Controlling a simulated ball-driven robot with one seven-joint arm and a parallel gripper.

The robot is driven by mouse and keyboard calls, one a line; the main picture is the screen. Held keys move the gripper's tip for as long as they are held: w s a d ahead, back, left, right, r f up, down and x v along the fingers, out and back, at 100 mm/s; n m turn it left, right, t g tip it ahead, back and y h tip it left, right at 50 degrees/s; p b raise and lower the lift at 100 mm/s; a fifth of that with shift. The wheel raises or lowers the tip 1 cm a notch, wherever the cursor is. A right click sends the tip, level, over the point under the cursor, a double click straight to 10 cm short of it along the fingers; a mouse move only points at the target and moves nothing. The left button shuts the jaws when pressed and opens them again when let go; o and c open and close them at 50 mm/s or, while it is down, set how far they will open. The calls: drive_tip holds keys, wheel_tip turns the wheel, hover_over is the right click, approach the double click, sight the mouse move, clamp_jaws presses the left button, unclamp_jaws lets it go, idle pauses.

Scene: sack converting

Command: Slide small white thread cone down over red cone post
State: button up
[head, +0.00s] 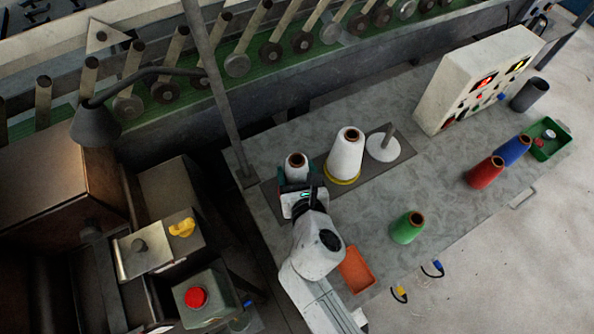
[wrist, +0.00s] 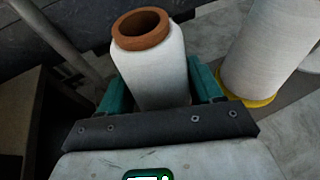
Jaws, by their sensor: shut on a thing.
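The small white thread cone (head: 296,162) stands upright at the left end of the dark base plate (head: 406,155), its brown core opening facing up. It also shows in the wrist view (wrist: 163,72). My gripper (head: 297,183) is shut on it, with one teal finger on each side of the cone in the wrist view (wrist: 160,88). The cone's lower end is hidden by my gripper. No red post shows, and I cannot tell whether the cone is around one or above one.
A large white cone (head: 346,154) stands on a yellow disc (head: 343,180) just right. Further right is a bare post on a white disc (head: 384,150). Green (head: 407,228), red (head: 485,172) and blue (head: 513,151) cones, an orange tray (head: 356,270) and a control box (head: 470,80) share the table.

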drive_tip(key=shift+f+b, duration=1.6)
drive_tip(key=shift+f, duration=0.45)
drive_tip(key=o, duration=1.3)
drive_tip(key=shift+c, duration=0.2)
drive_tip(key=v, duration=1)
drive_tip(key=shift+s+d+r+p, duration=0.1)
drive_tip(key=shift+s+r+p, duration=0.05)
drive_tip(key=shift+s+p, duration=0.2)
